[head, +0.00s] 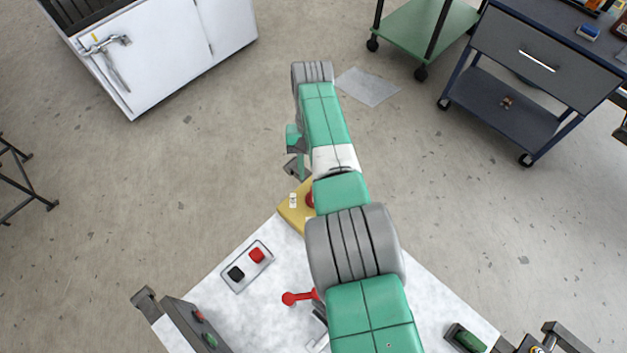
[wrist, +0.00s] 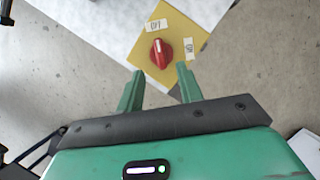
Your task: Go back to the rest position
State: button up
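My gripper (head: 297,168) is left of my forearm in the head view, above and beyond the far corner of the white board (head: 225,290). In the wrist view my gripper (wrist: 158,78) is open, its two green fingers apart with nothing between them. A red knob (wrist: 161,53) on a yellow plate (wrist: 185,28) with small white labels lies beyond the fingertips, apart from them. In the head view the yellow plate (head: 290,214) is partly hidden by my arm, and so is the knob.
The board carries a panel with red and black buttons (head: 247,266), a red lever (head: 297,297) partly hidden by my arm, and a grey switch box (head: 195,325). A white cabinet (head: 165,55), a green cart (head: 425,30) and a dark workbench (head: 535,60) stand beyond open floor.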

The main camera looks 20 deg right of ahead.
jog(key=shift+w+r, duration=0.15)
jog(key=shift+r, duration=0.25)
